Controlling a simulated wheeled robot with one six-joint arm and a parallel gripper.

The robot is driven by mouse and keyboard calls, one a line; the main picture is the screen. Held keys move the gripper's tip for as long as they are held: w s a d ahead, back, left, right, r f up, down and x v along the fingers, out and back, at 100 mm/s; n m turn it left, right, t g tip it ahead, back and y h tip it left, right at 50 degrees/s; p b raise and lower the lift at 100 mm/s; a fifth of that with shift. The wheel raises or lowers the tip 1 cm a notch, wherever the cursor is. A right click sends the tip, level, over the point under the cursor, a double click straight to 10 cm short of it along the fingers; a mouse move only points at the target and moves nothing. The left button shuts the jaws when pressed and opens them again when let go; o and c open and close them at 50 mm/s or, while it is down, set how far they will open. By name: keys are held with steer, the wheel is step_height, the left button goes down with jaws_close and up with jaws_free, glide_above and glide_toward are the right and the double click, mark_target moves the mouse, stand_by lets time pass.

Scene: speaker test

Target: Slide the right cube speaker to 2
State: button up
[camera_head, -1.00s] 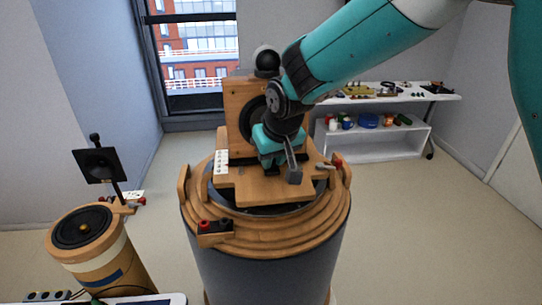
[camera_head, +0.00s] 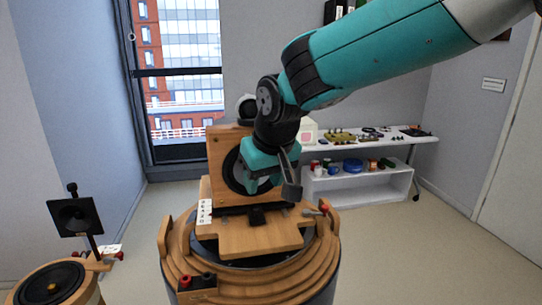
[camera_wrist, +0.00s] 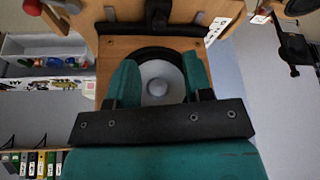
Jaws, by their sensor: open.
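The cube speaker (camera_head: 217,150) is an upright wooden box with a dark-rimmed pale cone, on a wooden platform (camera_head: 252,240) atop the right-hand drum. A white marked card (camera_head: 205,211) stands at the platform's left edge; I cannot read its figures here. The card also shows in the wrist view (camera_wrist: 218,30). My gripper (camera_head: 268,175) is open in front of the speaker's face and partly covers the cone. In the wrist view, the speaker's wooden face (camera_wrist: 112,50) and pale cone lie beyond and between my two teal fingers (camera_wrist: 160,68). I cannot tell whether they touch it.
A second drum speaker (camera_head: 50,285) stands at lower left, with a dark square panel (camera_head: 75,217) on a stalk. Red and black terminals (camera_head: 197,282) sit on the right drum's front rim. A white shelf (camera_head: 345,185) with small items stands behind. Floor at right is clear.

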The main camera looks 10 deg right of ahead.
steer(key=b+v, duration=0.1)
steer(key=v, duration=0.8)
steer(key=s+d+f+n+g+y+b, duration=0.1)
steer(key=s+d+f+g, duration=0.1)
steer(key=s+f, duration=0.5)
steer(key=s+d+f+n+g+y+b, duration=0.1)
steer(key=s+f, duration=0.6)
steer(key=s, duration=0.8)
steer(key=shift+s+d+f+n+g+y+b, duration=0.25)
steer(key=shift+d+f+n+g+y+b, duration=0.15)
steer(key=shift+d+n+g+b, duration=0.5)
